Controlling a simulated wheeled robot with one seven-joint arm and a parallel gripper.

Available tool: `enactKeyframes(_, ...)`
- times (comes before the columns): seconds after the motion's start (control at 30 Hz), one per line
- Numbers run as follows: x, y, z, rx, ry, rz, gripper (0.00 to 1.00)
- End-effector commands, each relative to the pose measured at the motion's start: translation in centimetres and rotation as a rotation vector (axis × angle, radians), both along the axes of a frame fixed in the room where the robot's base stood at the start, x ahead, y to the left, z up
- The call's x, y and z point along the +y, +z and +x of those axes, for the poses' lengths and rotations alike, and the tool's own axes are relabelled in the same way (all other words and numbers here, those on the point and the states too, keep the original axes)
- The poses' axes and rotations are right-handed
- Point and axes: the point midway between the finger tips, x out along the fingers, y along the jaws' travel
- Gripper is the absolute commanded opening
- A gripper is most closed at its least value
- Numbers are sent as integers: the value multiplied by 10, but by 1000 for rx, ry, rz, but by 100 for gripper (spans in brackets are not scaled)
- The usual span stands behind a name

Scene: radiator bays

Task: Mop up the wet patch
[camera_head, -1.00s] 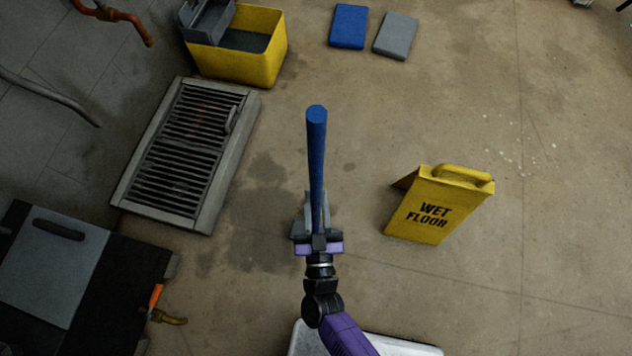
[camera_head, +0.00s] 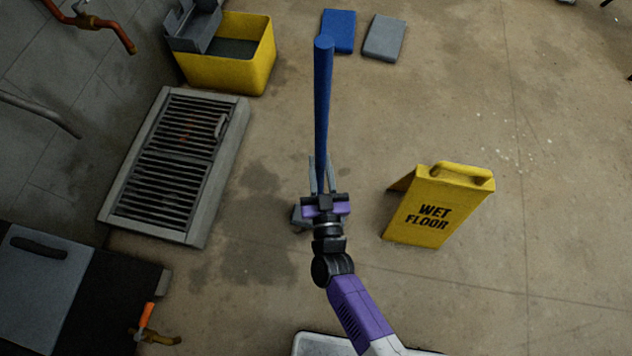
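The wet patch (camera_head: 250,262) is a dark, uneven stain on the concrete floor, with fainter dark spots running up beside the drain grate. My gripper (camera_head: 320,182) is shut on the blue handle of the mop (camera_head: 323,100), whose free end points up the picture. A small grey part, perhaps the mop's head (camera_head: 300,217), shows at the left of my gripper, just right of the patch. Most of it is hidden under my gripper and wrist, so I cannot tell whether it touches the floor.
A yellow wet-floor sign (camera_head: 437,207) stands to the right. A slatted drain grate (camera_head: 228,152) lies to the left. A yellow bucket with a grey wringer (camera_head: 258,68), a blue pad (camera_head: 338,32) and a grey pad (camera_head: 384,38) are at the back. A dark cabinet (camera_head: 110,300) with an orange-handled tap stands lower left.

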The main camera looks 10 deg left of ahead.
Motion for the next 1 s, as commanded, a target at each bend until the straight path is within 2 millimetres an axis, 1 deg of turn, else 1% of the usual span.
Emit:
enactKeyframes(0.03, 0, -2, 11, -6, -3, 3, 0)
enactKeyframes(0.1, -1, -2, 23, -7, -2, 2, 0)
enactKeyframes(1.0, -7, -3, 180, -8, -3, 2, 0)
